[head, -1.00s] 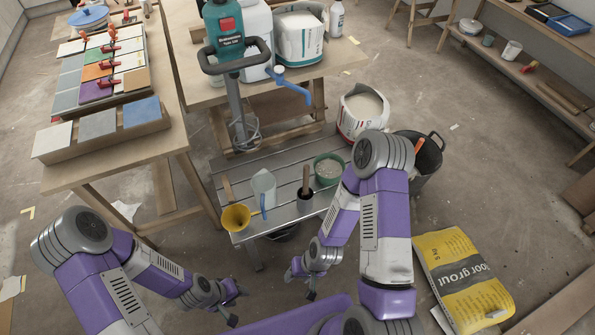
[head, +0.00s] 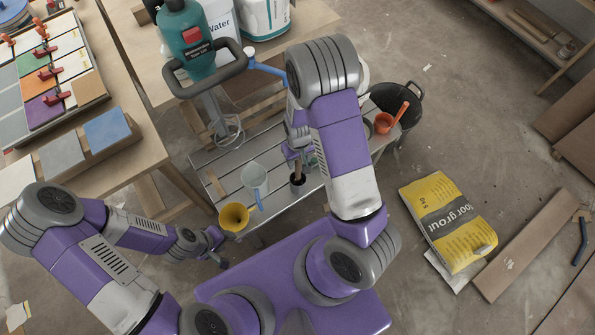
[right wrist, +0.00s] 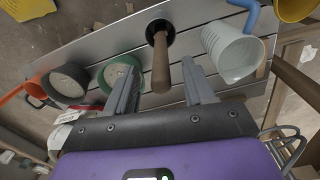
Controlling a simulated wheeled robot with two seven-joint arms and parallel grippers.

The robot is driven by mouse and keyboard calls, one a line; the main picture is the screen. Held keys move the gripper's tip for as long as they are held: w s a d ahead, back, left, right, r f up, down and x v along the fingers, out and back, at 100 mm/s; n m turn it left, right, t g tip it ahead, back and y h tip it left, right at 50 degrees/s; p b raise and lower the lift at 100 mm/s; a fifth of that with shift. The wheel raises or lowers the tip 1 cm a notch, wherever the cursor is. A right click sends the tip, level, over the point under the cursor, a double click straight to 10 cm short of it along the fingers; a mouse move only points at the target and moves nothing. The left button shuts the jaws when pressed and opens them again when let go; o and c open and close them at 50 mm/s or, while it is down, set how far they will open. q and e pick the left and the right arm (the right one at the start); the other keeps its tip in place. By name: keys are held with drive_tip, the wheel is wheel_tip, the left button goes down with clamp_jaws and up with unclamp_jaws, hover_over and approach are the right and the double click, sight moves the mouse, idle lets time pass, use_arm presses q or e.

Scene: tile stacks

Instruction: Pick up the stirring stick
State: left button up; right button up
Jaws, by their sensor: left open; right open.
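The stirring stick (head: 298,167) is a brown wooden stick standing in a small dark cup (head: 298,186) on the slatted metal bench. In the right wrist view the stick (right wrist: 160,62) rises from the dark cup (right wrist: 158,27) toward the camera. My right gripper (right wrist: 160,70) is open, and the stick shows between its two fingers, apart from both. I cannot tell how deep the stick sits between them. In the head view my right gripper (head: 294,145) is partly hidden by my arm. My left gripper (head: 218,250) is open and empty, in front of the bench.
A clear jug (head: 254,177) and a yellow funnel (head: 234,217) stand left of the cup. In the right wrist view a green bowl (right wrist: 103,77) and a dark container (right wrist: 66,85) are on the other side. The mixer (head: 190,45) stands behind.

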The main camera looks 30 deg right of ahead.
sight(298, 174)
wheel_tip(298, 174, down, 4)
drive_tip(key=shift+w+r+b, duration=0.15)
drive_tip(key=shift+r+b, duration=0.1)
drive_tip(key=shift+b, duration=0.1)
drive_tip(key=shift+c, duration=0.2)
clamp_jaws()
